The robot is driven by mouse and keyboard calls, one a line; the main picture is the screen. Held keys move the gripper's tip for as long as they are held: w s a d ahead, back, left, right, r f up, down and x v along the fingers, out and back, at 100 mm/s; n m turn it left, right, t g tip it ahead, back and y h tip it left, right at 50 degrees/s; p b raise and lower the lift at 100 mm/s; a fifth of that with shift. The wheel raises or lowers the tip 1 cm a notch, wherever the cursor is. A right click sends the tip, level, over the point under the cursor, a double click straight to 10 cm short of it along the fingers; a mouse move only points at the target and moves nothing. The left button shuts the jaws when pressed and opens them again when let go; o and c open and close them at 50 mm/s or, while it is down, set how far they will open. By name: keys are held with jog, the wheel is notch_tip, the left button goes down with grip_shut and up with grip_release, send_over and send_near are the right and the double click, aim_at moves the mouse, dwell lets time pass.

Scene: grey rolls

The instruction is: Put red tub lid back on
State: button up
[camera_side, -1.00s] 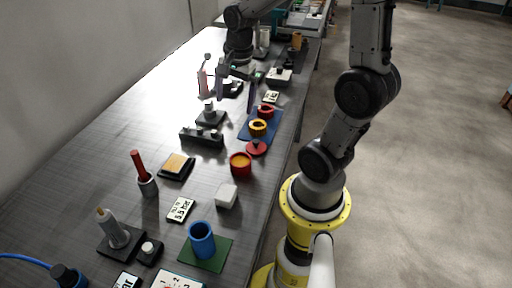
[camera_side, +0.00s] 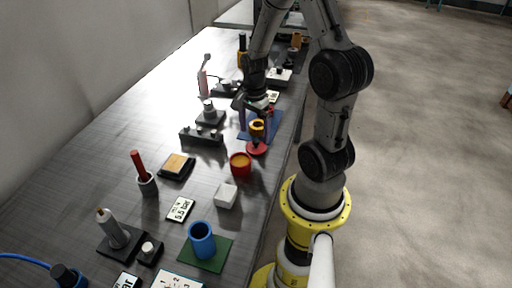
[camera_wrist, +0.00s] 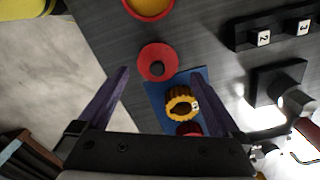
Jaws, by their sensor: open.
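The red tub (camera_side: 240,165) stands open near the table's right edge, with orange-yellow contents; part of it shows at the top of the wrist view (camera_wrist: 150,6). The red lid (camera_side: 257,149) with a dark knob lies on the table just beyond the tub, and sits ahead between the fingers in the wrist view (camera_wrist: 158,62). My gripper (camera_wrist: 160,90) is open and empty, above the lid and the blue mat. In the side view my gripper (camera_side: 257,122) partly covers the rings on the mat.

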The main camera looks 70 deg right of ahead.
aim_at(256, 141)
jog(key=f, duration=0.5)
jog(key=shift+s+d+f, duration=0.1)
jog(key=shift+s+d, duration=0.05)
jog(key=shift+s, duration=0.1)
jog(key=c, duration=1.1)
jog(key=shift+c, duration=0.2)
